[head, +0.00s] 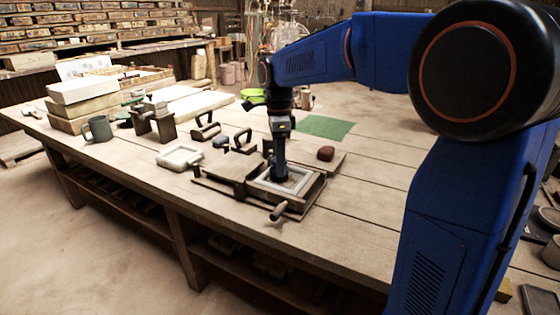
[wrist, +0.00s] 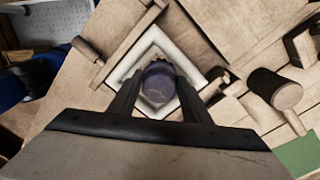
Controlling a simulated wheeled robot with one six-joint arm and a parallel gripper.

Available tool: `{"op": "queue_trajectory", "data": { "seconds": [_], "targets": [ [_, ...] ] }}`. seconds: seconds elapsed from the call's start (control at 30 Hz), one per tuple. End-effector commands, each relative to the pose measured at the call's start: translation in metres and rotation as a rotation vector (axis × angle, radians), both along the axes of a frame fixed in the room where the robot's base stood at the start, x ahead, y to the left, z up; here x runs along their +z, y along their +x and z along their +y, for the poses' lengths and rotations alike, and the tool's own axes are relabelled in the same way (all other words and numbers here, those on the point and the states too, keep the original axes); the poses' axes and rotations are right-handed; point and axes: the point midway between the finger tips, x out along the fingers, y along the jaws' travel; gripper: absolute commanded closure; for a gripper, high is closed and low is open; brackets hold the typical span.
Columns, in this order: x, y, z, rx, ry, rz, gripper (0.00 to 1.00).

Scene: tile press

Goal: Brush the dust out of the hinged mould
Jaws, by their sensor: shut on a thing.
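The hinged mould (head: 312,192) lies open on the wooden table, with a pale square frame (head: 300,172) around its cavity and a flat wooden leaf (head: 232,168) to its left. In the wrist view the pale frame (wrist: 205,75) surrounds the fingers. My gripper (head: 280,176) points down over the cavity. In the wrist view its two fingers are shut on a round dark thing, seen from above, which looks like the brush (wrist: 158,84). The brush's lower end is hidden, so I cannot tell whether it touches the mould floor. Any dust is too small or hidden to make out.
A wooden handle (head: 278,212) sticks out at the mould's front. The table's right side is mostly clear.

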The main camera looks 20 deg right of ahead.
Motion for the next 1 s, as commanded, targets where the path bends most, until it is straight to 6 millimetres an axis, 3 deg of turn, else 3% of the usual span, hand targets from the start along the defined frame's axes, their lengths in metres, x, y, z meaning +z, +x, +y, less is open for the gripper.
{"op": "queue_trajectory", "data": {
  "seconds": [0.37,1.0],
  "targets": [
    [-0.002,-0.011,0.009,0.000,0.000,0.002,0.74],
    [-0.001,-0.023,-0.005,0.000,0.000,0.001,0.74]
  ]
}}
